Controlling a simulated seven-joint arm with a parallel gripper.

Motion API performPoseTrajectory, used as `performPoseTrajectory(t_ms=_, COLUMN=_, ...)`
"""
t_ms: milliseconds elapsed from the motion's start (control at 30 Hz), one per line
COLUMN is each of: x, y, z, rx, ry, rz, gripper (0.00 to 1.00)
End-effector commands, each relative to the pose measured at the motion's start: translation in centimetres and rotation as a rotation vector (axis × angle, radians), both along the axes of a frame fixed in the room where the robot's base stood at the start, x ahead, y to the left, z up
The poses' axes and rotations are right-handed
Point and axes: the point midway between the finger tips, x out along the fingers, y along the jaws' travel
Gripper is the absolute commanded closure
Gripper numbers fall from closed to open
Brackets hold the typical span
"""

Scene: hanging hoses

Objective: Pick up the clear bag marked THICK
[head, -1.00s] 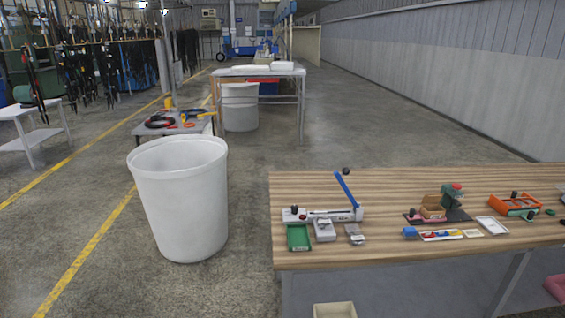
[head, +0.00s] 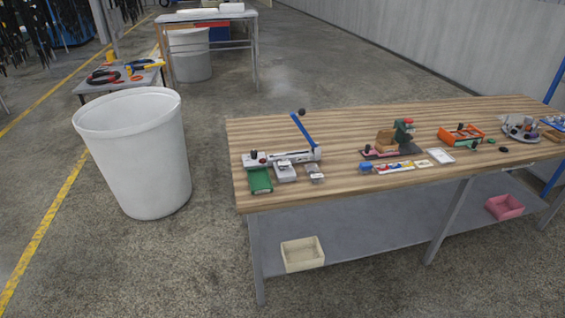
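Two small greyish-clear packets lie near the left end of the wooden table, in front of a white device with a raised blue lever. The left packet (head: 286,173) sits beside a green tray, and the right packet (head: 315,172) is a little to its right. They look like clear bags with contents, but they are too small for any marking to be read. I cannot tell which one is marked THICK. My gripper is not in view.
The wooden table (head: 345,128) also bears the blue-lever device (head: 304,130), a green tray (head: 260,181), an orange frame (head: 461,134) and other small items. A cream bin (head: 302,254) and a pink bin (head: 504,207) rest on the lower shelf. A large white barrel (head: 140,155) stands left; floor between is clear.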

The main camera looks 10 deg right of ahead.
Motion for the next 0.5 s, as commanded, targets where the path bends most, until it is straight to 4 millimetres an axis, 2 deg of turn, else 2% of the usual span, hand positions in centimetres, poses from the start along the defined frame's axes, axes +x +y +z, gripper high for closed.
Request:
performPoseTrajectory(t_ms=200, x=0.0, y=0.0, z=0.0, rx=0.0, ry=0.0, rz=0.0, gripper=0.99)
performPoseTrajectory(t_ms=500, x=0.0, y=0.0, z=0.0, rx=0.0, ry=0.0, rz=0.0, gripper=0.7)
